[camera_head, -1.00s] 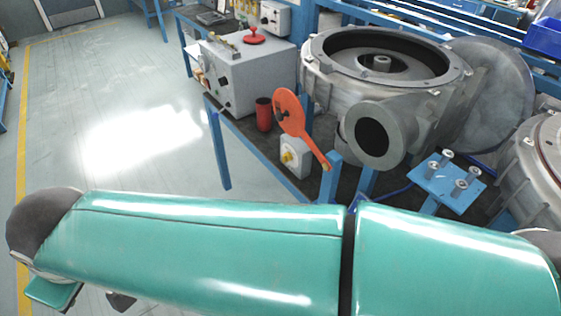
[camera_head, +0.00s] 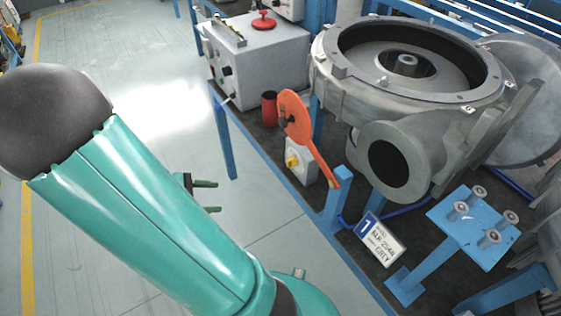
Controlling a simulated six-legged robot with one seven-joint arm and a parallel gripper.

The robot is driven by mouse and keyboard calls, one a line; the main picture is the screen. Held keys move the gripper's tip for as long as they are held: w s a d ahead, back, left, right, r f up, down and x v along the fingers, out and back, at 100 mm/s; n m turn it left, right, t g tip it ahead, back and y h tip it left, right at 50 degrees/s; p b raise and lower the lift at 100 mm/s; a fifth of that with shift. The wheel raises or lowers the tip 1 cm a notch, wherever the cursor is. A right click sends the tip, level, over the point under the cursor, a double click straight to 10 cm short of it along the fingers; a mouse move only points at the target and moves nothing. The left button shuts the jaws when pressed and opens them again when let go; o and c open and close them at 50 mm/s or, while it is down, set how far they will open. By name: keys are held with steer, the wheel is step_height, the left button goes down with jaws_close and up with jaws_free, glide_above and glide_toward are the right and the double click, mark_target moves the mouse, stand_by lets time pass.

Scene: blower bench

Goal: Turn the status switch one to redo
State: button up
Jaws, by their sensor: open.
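A small light-grey box with a yellow knob (camera_head: 292,160), likely status switch one, is mounted at the front edge of the bench (camera_head: 262,148). Its lettering and the knob's setting are too small to read. An orange-red paddle-shaped lever (camera_head: 296,118) stands just above it, its handle slanting down to the right past the box. My gripper (camera_head: 211,197) shows in part beyond my teal arm. Its two dark fingers are apart and empty, pointing right, to the left of the switch box and clear of it.
A large grey blower housing (camera_head: 395,165) with a round port stands behind the switch. A grey control box (camera_head: 255,60), a red cup (camera_head: 269,108), a blue stand with bolts (camera_head: 460,240) and a "1" sign (camera_head: 380,238) are nearby. The floor at left is clear.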

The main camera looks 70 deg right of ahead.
mark_target(291, 162)
steer(key=s+d+f+n+g+h, duration=0.1)
steer(key=s+d+f+n+h, duration=0.1)
steer(key=s+d, duration=0.5)
steer(key=s+d+f+n+g+h, duration=0.2)
steer(key=s+d, duration=0.6)
steer(key=d, duration=0.5)
steer(key=shift+d+f+n+h, duration=0.35)
steer(key=shift+f+n+h, duration=0.5)
steer(key=shift+n+h, duration=0.2)
steer(key=shift+s, duration=0.1)
steer(key=shift+c, duration=0.4)
steer(key=c, duration=0.9)
steer(key=n, duration=0.8)
steer(key=shift+n, duration=0.35)
